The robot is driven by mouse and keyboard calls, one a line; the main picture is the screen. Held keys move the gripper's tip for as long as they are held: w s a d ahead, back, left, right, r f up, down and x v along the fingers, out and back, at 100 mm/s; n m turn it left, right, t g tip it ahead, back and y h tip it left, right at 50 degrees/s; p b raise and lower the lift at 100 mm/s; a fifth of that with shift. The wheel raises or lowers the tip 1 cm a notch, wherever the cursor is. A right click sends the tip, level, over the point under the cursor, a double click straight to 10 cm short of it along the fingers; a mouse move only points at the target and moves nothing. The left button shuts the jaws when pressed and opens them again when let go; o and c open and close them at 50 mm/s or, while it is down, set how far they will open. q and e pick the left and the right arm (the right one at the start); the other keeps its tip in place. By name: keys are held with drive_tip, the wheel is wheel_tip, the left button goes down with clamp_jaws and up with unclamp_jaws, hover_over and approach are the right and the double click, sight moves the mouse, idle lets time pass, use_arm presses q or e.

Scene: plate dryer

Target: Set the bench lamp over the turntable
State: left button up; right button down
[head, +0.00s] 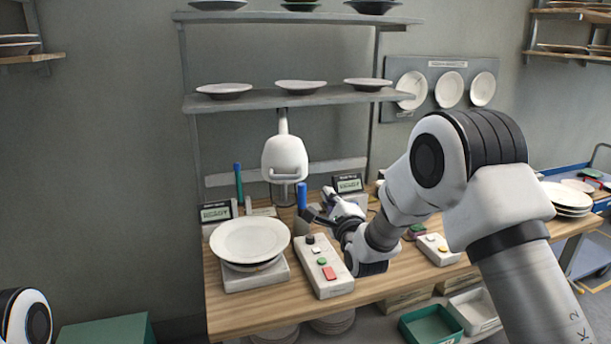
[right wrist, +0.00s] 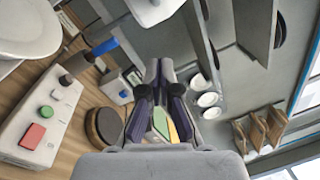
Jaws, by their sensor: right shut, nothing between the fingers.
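The bench lamp appears to be the white rounded head (head: 285,158) with a slot-like grip, at the back of the bench below the lower shelf; its lower edge also shows at the top of the right wrist view (right wrist: 154,9). A white plate (head: 250,238) lies on a pale square base (head: 256,277) at the front left, probably the turntable, to the left of and nearer than the lamp. My right gripper (head: 316,207) is shut and empty, beside a blue upright handle (head: 302,196), lower and right of the lamp head. My left gripper is out of view.
A white control box (head: 324,267) with red, green and black buttons stands right of the plate. Small displays (head: 348,184) and a green-blue upright (head: 239,182) stand at the back. Shelves (head: 290,98) with plates hang above. A second button box (head: 437,249) lies right.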

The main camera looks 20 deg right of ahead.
drive_tip(key=w+p, duration=0.1)
drive_tip(key=w, duration=0.1)
drive_tip(key=w+a+r+p, duration=0.1)
drive_tip(key=w+p, duration=0.1)
drive_tip(key=w, duration=0.1)
drive_tip(key=w+a+r+p, duration=0.1)
drive_tip(key=w, duration=0.1)
drive_tip(key=shift+w+a, duration=0.25)
drive_tip(key=shift+w, duration=0.05)
drive_tip(key=shift+a+p, duration=0.3)
drive_tip(key=shift+w+d+f, duration=0.15)
drive_tip(key=shift+d+f, duration=0.05)
drive_tip(key=shift+f, duration=0.05)
drive_tip(key=shift+a, duration=0.1)
